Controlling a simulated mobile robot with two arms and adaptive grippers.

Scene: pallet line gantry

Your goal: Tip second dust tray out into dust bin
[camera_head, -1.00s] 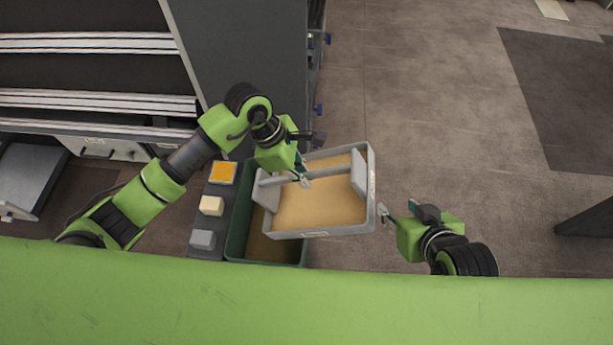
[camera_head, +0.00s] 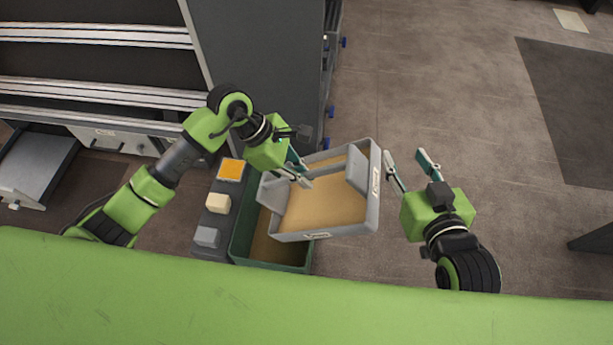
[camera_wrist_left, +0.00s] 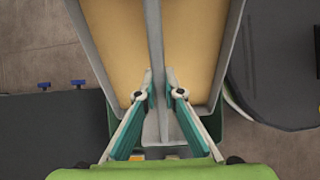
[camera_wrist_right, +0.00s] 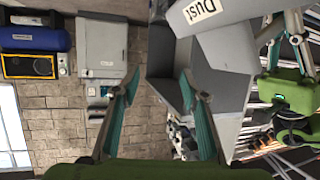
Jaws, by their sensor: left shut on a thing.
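The grey dust tray (camera_head: 368,222) holds sandy dust (camera_head: 325,200) and hangs above the green dust bin (camera_head: 240,240), overlapping its right part. The tray looks tilted, with its right end wall raised. My left gripper (camera_head: 304,180) is shut on the tray's grey handle bar; the left wrist view shows the bar (camera_wrist_left: 155,50) between its fingers. My right gripper (camera_head: 408,163) is open and empty, just right of the tray. The right wrist view shows the tray's end wall with its "Dust" label (camera_wrist_right: 200,10). Sandy dust shows in the bin; the tray hides part of it.
A dark strip left of the bin carries an orange-topped block (camera_head: 231,170), a cream block (camera_head: 218,203) and a grey block (camera_head: 207,236). A dark grey cabinet (camera_head: 265,70) stands behind.

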